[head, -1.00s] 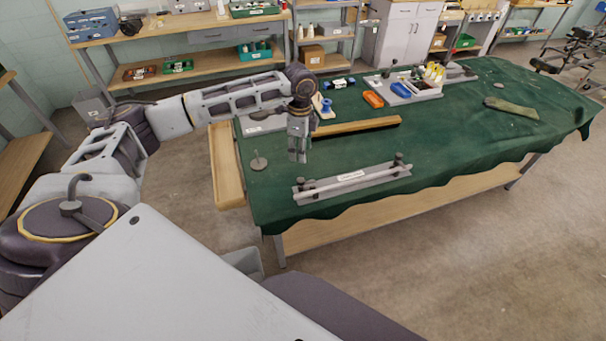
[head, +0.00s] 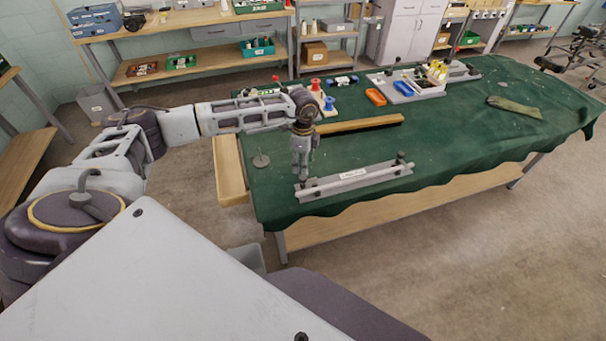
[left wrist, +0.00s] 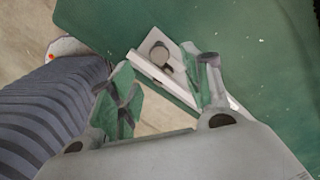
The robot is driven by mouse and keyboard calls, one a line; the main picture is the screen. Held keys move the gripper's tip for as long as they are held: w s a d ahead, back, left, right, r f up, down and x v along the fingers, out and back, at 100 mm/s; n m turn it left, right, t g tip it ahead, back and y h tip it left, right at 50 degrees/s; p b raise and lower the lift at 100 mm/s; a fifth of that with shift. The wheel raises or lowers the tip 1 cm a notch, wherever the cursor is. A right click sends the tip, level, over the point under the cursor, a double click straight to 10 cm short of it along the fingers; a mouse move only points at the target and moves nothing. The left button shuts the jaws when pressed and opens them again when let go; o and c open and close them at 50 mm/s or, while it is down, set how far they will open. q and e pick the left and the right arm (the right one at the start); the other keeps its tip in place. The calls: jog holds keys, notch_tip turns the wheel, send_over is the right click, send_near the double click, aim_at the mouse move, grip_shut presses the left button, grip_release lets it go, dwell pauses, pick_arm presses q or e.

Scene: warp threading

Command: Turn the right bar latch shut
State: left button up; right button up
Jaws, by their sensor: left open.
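A pale bar (head: 350,180) lies along a grey base (head: 378,183) near the table's front edge. At its right end in the head view, a dark-topped latch (head: 401,158) stands clear of any gripper. My left gripper (head: 301,177) points down over the bar's left end and hides the latch there. In the left wrist view a round dark latch knob (left wrist: 160,55) shows on the grey base, beyond and between the fingers of my left gripper (left wrist: 165,75). The fingers are apart and empty. I cannot tell whether they touch the bar. My right gripper is out of view.
A long wooden strip (head: 358,125) lies behind the bar on the green cloth (head: 450,138). A small grey disc with a peg (head: 261,160) stands to the left. Coloured spools (head: 316,86) and trays (head: 415,84) stand at the back. The cloth right of the bar is clear.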

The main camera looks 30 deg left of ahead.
aim_at(303, 177)
pick_arm(q)
jog(key=shift+f+p, duration=0.35)
jog(key=shift+f, duration=3.05)
jog(key=c, duration=1.1)
